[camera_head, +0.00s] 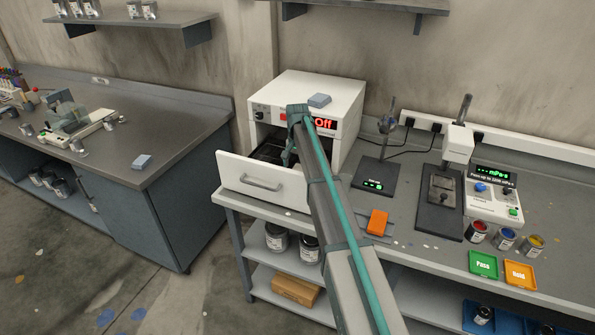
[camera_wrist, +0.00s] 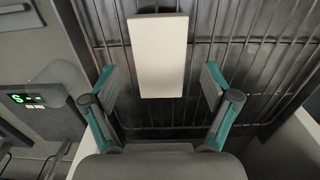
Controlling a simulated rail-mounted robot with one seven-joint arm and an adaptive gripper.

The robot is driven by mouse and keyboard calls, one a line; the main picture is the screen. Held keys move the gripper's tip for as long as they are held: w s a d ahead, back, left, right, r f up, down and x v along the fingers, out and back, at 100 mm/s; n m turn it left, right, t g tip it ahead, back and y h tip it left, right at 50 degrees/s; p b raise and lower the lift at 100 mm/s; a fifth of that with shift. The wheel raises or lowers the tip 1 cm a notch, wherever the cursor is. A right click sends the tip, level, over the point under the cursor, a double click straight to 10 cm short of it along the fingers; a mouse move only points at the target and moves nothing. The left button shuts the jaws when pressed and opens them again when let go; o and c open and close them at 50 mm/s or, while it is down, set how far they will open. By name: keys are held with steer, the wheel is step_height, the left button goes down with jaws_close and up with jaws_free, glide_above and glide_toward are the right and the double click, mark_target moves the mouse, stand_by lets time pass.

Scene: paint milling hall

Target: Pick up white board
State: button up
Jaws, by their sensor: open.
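The white board (camera_wrist: 158,45) is a plain pale rectangle over the dark wire rack (camera_wrist: 245,45) in the wrist view. My gripper (camera_wrist: 158,80) is open, with one finger on each side of the board's near part and a visible gap on both sides. I cannot tell the height of the fingertips above the board. In the head view my gripper (camera_head: 289,156) reaches into the pulled-out drawer (camera_head: 262,187) of the white oven (camera_head: 347,101), whose red display reads "Off". The board cannot be made out there.
The drawer's front wall and the oven body flank my gripper. The left bench (camera_head: 135,120) is separate.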

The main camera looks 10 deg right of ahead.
steer(key=shift+f, duration=0.85)
steer(key=c, duration=1.4)
